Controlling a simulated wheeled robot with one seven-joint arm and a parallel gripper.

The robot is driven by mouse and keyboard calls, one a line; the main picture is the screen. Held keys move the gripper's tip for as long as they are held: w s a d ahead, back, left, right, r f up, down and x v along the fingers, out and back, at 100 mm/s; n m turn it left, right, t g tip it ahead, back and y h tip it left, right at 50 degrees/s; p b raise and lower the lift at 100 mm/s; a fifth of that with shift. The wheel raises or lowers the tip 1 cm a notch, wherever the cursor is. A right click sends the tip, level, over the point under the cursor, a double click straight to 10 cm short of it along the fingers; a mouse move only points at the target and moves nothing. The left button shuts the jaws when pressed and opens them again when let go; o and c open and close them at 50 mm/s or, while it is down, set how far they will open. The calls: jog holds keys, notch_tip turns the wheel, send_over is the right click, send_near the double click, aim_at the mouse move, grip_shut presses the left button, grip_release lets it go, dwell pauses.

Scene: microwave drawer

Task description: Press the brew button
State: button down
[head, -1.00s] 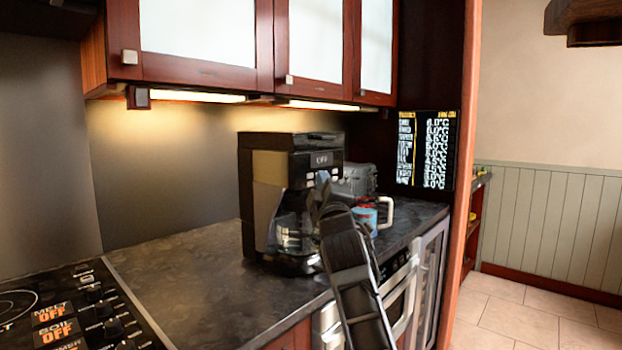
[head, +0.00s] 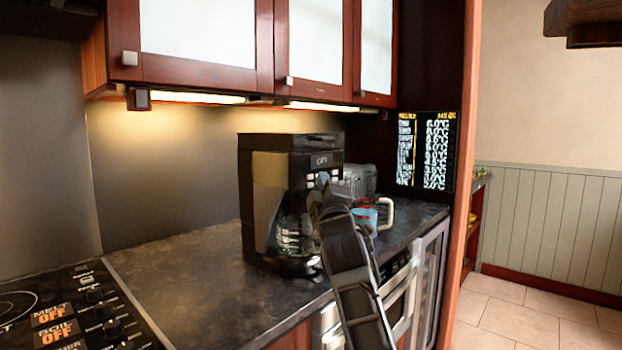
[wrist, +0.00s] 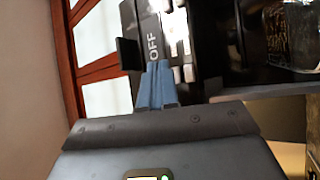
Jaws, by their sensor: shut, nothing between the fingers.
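The coffee machine (head: 266,170) stands on the counter, black with a tan front panel and a glass carafe (head: 290,235). Its display (head: 322,160) reads OFF, and a cluster of small pale buttons (head: 322,179) sits below it. I cannot read which one is the brew button. In the wrist view the machine's face appears sideways, with the OFF display (wrist: 153,40) and buttons (wrist: 188,73) close by. My gripper (wrist: 157,68) is shut and empty, its blue fingertips close to the panel between display and buttons. I cannot tell whether they touch it.
A stove (head: 75,310) is at the lower left. Cabinets (head: 200,75) hang above. The counter (head: 190,270) left of the machine is clear.

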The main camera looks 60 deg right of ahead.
jog(key=shift+w, duration=0.15)
dwell(0.7)
jog(key=shift+w+d, duration=0.1)
jog(key=shift+w, duration=0.15)
jog(key=shift+w+d, duration=0.1)
jog(key=shift+w, duration=0.2)
dwell(0.6)
jog(key=shift+s+a+p, duration=0.2)
jog(key=shift+s+p, duration=0.2)
jog(key=shift+s, duration=0.35)
jog(key=s+p, duration=0.1)
jog(key=s, duration=0.1)
jog(key=s+a+p, duration=0.1)
jog(key=s+p, duration=0.1)
jog(key=shift+s, duration=0.4)
